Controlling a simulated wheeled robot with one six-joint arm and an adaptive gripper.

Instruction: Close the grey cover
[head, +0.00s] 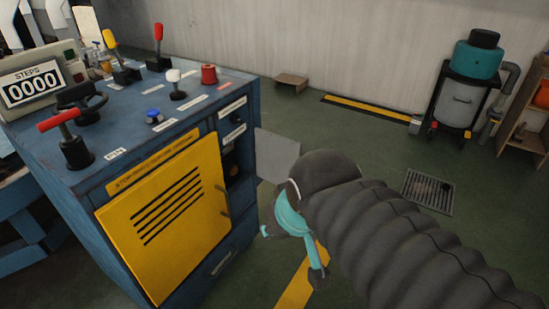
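The grey cover (278,155) is a flat panel that stands out from the right side of the blue cabinet (75,225), swung open beside a dark opening. Its lower right part is hidden behind my arm. My gripper (290,253) has teal fingers and is in front of and below the cover, right of the cabinet. The fingers look spread apart with nothing between them. I cannot tell whether my arm touches the cover.
A yellow door (165,215) with slots lies flat on the cabinet front. Levers, knobs and a STEPS counter (32,86) are on top. A floor grate (428,192) and a grey and teal machine (462,85) are at right. Green floor is free behind the cover.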

